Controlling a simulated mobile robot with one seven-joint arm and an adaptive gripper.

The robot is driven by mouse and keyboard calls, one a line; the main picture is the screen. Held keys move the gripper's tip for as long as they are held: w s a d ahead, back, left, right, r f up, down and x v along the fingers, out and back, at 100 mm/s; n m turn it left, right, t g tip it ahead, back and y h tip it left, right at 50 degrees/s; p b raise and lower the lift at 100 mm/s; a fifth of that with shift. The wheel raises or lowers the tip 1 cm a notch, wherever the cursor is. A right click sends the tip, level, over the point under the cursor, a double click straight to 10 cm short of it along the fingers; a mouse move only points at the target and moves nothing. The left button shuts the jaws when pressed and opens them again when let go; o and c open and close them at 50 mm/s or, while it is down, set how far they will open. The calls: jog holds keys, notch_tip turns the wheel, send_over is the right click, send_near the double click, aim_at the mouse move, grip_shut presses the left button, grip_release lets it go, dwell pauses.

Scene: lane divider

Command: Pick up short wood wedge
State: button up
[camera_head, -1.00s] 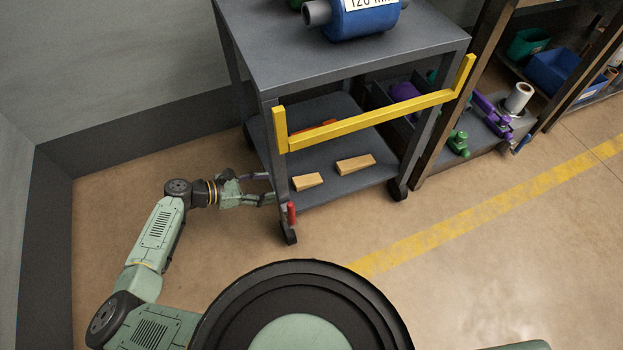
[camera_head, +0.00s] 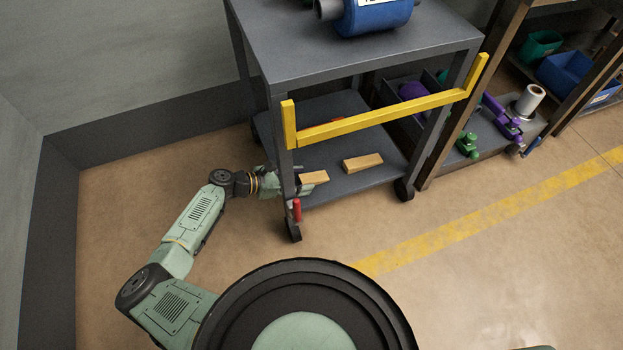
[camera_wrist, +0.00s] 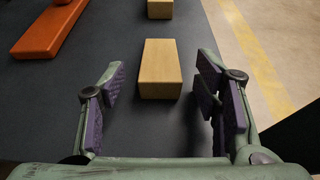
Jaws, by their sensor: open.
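The short wood wedge (camera_head: 314,178) lies on the lower shelf of the cart, near its left front corner. In the wrist view the short wood wedge (camera_wrist: 160,68) sits between and just ahead of my open fingers. My gripper (camera_wrist: 161,88) is open and empty, with a purple pad on each side and a gap to the wedge on both sides. In the head view my gripper (camera_head: 289,185) reaches in at the left end of the shelf, partly hidden by the cart post. A longer wood wedge (camera_head: 362,163) lies to the right, apart from the short one.
The grey cart (camera_head: 262,80) has corner posts and a yellow handle bar (camera_head: 380,116) above the shelf. An orange-red object (camera_wrist: 48,30) lies at the far left in the wrist view. A red-handled item (camera_head: 297,210) hangs at the front left post.

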jog(key=c, duration=1.1)
